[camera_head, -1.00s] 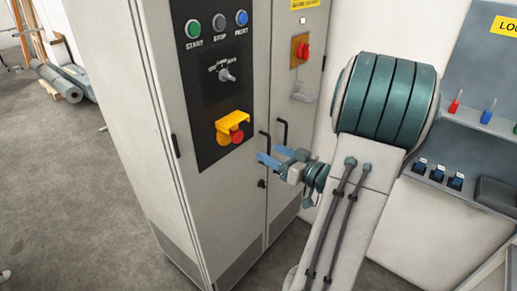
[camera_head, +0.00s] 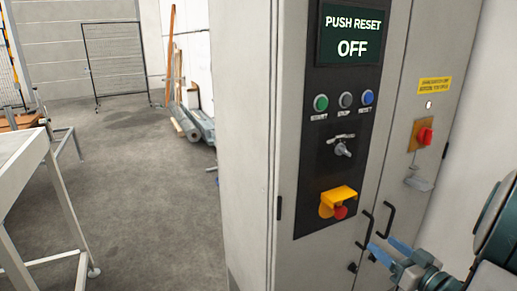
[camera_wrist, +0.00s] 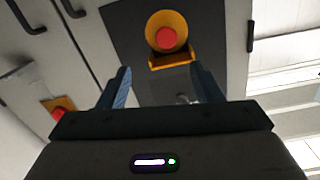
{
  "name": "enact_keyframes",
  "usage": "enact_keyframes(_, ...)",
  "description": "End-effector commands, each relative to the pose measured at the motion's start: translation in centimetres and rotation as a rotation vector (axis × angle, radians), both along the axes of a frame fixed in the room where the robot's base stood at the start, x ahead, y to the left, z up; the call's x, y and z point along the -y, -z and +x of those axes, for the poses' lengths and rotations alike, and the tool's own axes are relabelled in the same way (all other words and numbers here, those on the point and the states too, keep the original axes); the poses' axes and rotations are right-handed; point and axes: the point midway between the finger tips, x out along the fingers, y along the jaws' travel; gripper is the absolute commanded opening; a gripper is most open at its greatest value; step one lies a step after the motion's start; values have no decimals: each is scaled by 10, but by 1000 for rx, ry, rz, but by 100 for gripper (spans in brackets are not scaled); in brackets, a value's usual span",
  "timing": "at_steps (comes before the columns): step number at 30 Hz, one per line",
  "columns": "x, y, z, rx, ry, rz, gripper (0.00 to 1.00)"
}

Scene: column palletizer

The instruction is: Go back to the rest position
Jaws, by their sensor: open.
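My gripper (camera_head: 388,251) is at the lower right of the head view, in front of the cabinet's lower door area near the black handles. In the wrist view my gripper (camera_wrist: 160,88) shows two blue fingers spread apart with nothing between them. The grey control cabinet (camera_head: 245,120) stands upright with its display reading "PUSH RESET OFF". A red emergency button with a yellow shroud (camera_head: 338,200) is on its panel; the button also shows beyond the fingertips in the wrist view (camera_wrist: 166,37). My arm is partly cut off at the right edge.
The cabinet carries start, stop and reset buttons (camera_head: 345,100), a selector switch (camera_head: 342,148), black door handles (camera_head: 388,219) and a red switch (camera_head: 424,136). A pale table frame (camera_head: 45,165) stands at left. Grey floor (camera_head: 140,180) lies open between table and cabinet.

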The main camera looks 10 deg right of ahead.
Motion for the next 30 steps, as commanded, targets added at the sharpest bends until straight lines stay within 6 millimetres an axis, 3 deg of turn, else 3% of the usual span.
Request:
enact_keyframes(7,-2,-2,44,-144,177,-233,59)
enact_keyframes(14,-9,-10,59,-318,366,-393,59)
enact_keyframes(23,-49,-14,34,-595,502,-447,59)
enact_keyframes(30,-113,-6,-18,-864,453,-408,59)
